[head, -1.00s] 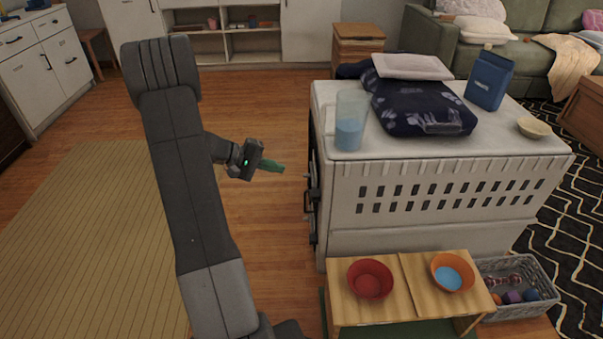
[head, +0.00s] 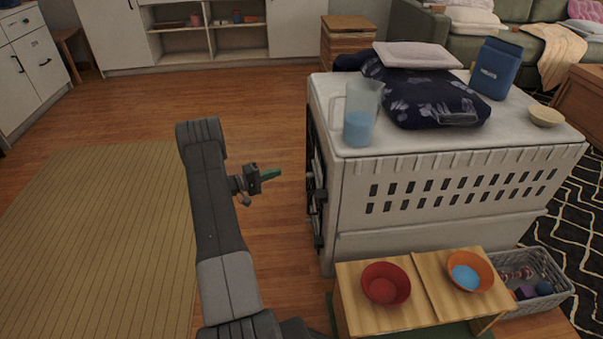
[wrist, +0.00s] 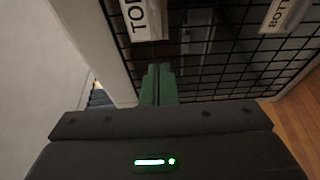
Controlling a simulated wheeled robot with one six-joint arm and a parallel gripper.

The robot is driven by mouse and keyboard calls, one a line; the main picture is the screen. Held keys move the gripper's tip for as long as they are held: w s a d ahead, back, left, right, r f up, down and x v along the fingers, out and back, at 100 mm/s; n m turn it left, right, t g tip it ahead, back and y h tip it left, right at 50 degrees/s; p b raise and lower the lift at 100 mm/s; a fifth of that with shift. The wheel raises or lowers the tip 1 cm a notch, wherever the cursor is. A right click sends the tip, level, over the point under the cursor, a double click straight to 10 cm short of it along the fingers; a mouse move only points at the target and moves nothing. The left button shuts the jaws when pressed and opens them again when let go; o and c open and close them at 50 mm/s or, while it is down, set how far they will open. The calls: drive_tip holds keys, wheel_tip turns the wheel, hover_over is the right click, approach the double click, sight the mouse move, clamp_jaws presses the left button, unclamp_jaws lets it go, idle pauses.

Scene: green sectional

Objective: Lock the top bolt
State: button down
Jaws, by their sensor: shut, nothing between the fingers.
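The white kennel (head: 450,240) stands right of my arm, and its black wire door (wrist: 220,70) is on its left side, seen edge-on in the head view. Dark latch parts (head: 318,198) stick out along that door edge, but I cannot tell the top bolt's position. In the wrist view a label reading "TO", cut off (wrist: 146,20), hangs on the wire, and a "BOTT" label (wrist: 284,15) is farther right. My gripper (head: 277,174) has green fingers, shut and empty, pointing at the door with a gap in the head view. The fingertips (wrist: 159,70) show just below the "TO" label.
On the kennel top are a pitcher with blue contents (head: 361,112), a dark folded cushion (head: 430,98), a blue bag (head: 493,68) and a bowl (head: 546,116). A low wooden stand (head: 425,288) with two bowls is in front. Open floor (head: 120,120) lies to the left.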

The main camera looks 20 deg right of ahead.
sight(315, 178)
idle(0.3)
drive_tip(key=s+d+b, duration=0.3)
drive_tip(key=d, duration=0.6)
idle(0.3)
drive_tip(key=shift+s+a, duration=0.2)
drive_tip(key=shift+s, duration=0.6)
drive_tip(key=shift+s+a, duration=0.25)
drive_tip(key=shift+s, duration=0.55)
drive_tip(key=shift+s+a, duration=0.2)
drive_tip(key=shift+s, duration=0.6)
drive_tip(key=a+p, duration=0.2)
drive_tip(key=a, duration=1.1)
drive_tip(key=shift+s+a+p, duration=0.3)
drive_tip(key=shift+s+a, duration=0.1)
drive_tip(key=shift+s, duration=0.05)
